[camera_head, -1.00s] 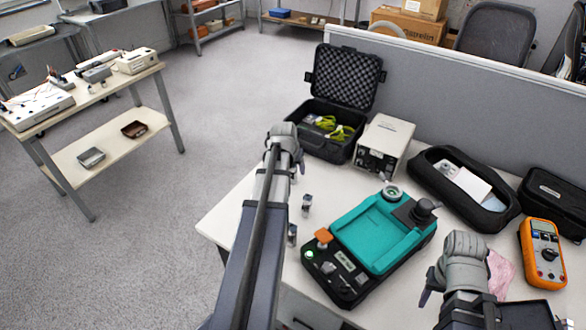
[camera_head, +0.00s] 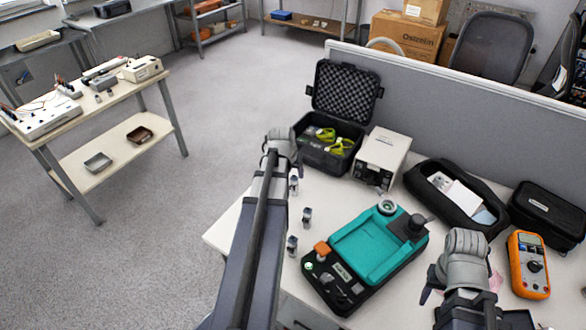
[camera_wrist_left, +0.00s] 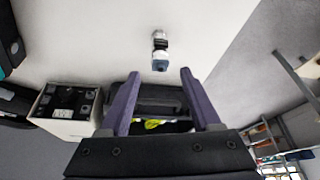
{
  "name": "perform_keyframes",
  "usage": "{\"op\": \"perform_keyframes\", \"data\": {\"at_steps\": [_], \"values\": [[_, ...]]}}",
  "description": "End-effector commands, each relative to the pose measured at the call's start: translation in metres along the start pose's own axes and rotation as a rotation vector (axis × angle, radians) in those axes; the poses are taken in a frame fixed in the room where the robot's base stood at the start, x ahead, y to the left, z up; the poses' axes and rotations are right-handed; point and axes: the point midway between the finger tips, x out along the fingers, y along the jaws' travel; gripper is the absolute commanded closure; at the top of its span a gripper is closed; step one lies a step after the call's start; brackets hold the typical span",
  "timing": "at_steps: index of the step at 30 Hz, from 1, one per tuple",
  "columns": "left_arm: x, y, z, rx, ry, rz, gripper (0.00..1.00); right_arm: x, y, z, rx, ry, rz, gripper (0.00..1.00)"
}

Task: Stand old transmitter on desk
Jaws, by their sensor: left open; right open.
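Several small metal cylinders stand on the desk (camera_head: 228,232) near its left edge: one (camera_head: 293,185) beside my left gripper, one (camera_head: 307,217) and one (camera_head: 291,245) nearer me. I cannot tell which, if any, is the old transmitter. My left gripper (camera_head: 281,150) is over the desk's left side, open and empty. In the left wrist view its two fingers (camera_wrist_left: 160,74) are spread, with a small metal cylinder (camera_wrist_left: 160,52) just beyond the tips. My right gripper (camera_head: 463,265) is open over the desk's right side, its fingertips partly hidden by the hand.
A teal-and-black calibrator (camera_head: 375,245) fills the desk's middle. Behind are an open black case (camera_head: 323,160), a white box (camera_head: 382,155) and a black pouch (camera_head: 425,190). An orange multimeter (camera_head: 529,265) lies right. A grey partition (camera_head: 450,110) bounds the back; a bench (camera_head: 60,125) stands left.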

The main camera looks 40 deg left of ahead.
Motion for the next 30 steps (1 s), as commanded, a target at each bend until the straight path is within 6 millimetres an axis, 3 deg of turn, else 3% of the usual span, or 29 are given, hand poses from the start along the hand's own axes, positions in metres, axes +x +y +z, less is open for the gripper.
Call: {"op": "perform_keyframes", "data": {"at_steps": [1,7,21,23,26,30], "values": [[-0.017,0.000,-0.002,0.000,0.000,0.000,0.36,-0.016,0.002,0.001,0.000,0.000,0.000,0.50],[-0.038,0.000,-0.001,0.000,0.000,0.000,0.36,-0.035,0.003,0.002,0.000,0.000,0.000,0.50],[-0.040,0.004,0.001,0.006,-0.003,0.003,0.36,-0.036,0.004,0.002,0.000,0.000,0.000,0.50],[-0.040,0.017,0.003,0.023,-0.014,0.010,0.36,-0.036,0.004,0.002,0.000,0.000,0.000,0.50],[-0.041,0.060,0.014,0.084,-0.052,0.032,0.36,-0.036,0.004,0.002,0.000,0.000,0.000,0.50],[-0.048,0.146,0.046,0.221,-0.136,0.066,0.36,-0.036,0.004,0.002,0.000,0.000,0.000,0.50]]}}
